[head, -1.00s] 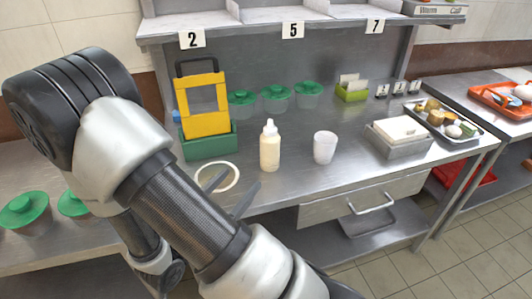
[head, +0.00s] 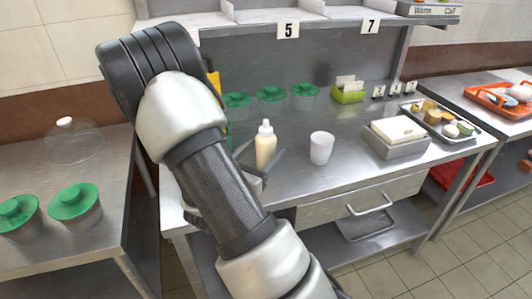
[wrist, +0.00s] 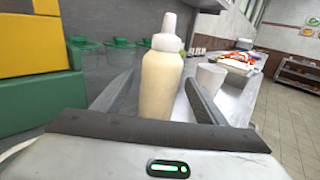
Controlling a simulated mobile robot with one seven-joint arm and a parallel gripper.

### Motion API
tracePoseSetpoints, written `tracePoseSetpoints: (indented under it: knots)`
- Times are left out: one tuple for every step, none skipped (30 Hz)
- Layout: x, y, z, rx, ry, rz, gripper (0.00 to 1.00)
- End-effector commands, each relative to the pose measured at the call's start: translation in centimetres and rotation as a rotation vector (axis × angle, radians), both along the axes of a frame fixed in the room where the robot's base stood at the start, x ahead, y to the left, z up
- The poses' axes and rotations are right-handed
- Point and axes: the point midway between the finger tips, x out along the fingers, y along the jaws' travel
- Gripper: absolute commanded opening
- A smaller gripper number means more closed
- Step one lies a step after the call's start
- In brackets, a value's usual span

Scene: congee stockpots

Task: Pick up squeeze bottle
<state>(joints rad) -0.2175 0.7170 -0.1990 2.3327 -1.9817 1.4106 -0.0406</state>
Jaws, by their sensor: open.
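The squeeze bottle (head: 265,147) stands upright on the steel counter, cream-coloured with a white nozzle cap. In the wrist view the squeeze bottle (wrist: 161,85) is upright in the middle, between the two fingers. My gripper (wrist: 165,92) is open, with one finger on each side of the bottle and gaps showing on both sides. In the head view my gripper (head: 258,163) is partly hidden behind my arm, with its fingers around the lower part of the bottle.
A white cup (head: 321,148) stands right of the bottle. Several green-lidded containers (head: 271,95) stand behind. A grey box (head: 396,138) and a tray (head: 440,122) are further right.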

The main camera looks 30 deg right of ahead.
Motion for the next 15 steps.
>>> tracePoseSetpoints:
  knots:
    - [0.27, -0.65, -0.09, 0.000, -0.001, -0.003, 0.66]
    - [0.41, -0.89, -0.07, 0.000, -0.001, -0.003, 0.66]
    - [0.56, -1.14, -0.04, 0.000, -0.001, -0.001, 0.66]
    - [0.64, -1.27, -0.02, -0.001, 0.000, -0.001, 0.66]
    - [0.69, -1.36, 0.00, -0.001, 0.000, -0.001, 0.66]
    - [0.72, -1.42, 0.01, -0.001, 0.000, 0.000, 0.66]
    - [0.73, -1.42, 0.02, -0.001, 0.000, 0.000, 0.66]
    - [0.74, -1.41, 0.03, 0.000, 0.000, 0.000, 0.66]
    - [0.73, -1.40, 0.03, 0.000, 0.000, 0.000, 0.66]
    - [0.73, -1.39, 0.03, 0.000, 0.000, 0.000, 0.66]
    - [0.74, -1.39, 0.03, 0.000, 0.000, 0.000, 0.66]
    - [0.73, -1.38, 0.03, 0.000, 0.000, 0.000, 0.61]
    - [0.73, -1.37, 0.03, 0.000, 0.000, 0.000, 0.56]
    - [0.73, -1.37, 0.02, 0.000, 0.000, 0.000, 0.51]
    - [0.73, -1.37, 0.02, 0.000, 0.000, 0.000, 0.44]
